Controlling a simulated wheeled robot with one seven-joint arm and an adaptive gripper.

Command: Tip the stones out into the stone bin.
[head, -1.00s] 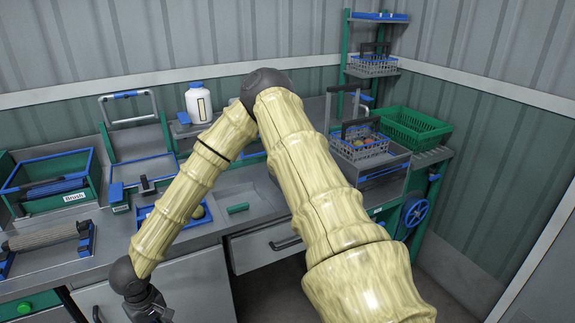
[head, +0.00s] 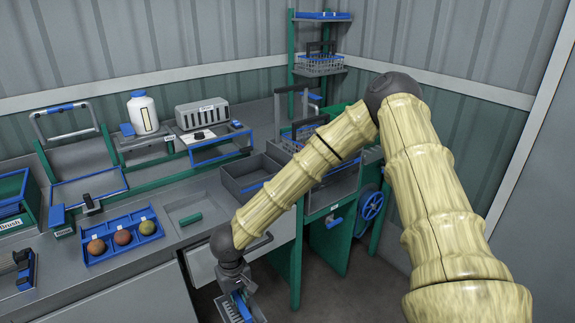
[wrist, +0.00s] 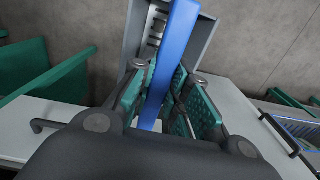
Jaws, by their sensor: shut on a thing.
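My gripper (head: 236,283) hangs low in front of the bench, below the end of my arm. In the wrist view, its teal pads (wrist: 165,98) are closed on the blue handle (wrist: 178,45) of a grey scoop-like tray (wrist: 203,42). The tray also shows in the head view (head: 258,308), cut by the bottom edge. An open dark grey bin (head: 235,186) stands on the bench behind my arm. No label is readable, so I cannot tell whether it is the stone bin.
A blue tray (head: 100,262) holds three round fruits. A green block (head: 190,219) lies in a shallow grey recess. A drawer front (head: 205,268) is close behind my gripper. A blue handwheel (head: 371,205) is on the bench's right end. Open floor (head: 345,270) lies right of my gripper.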

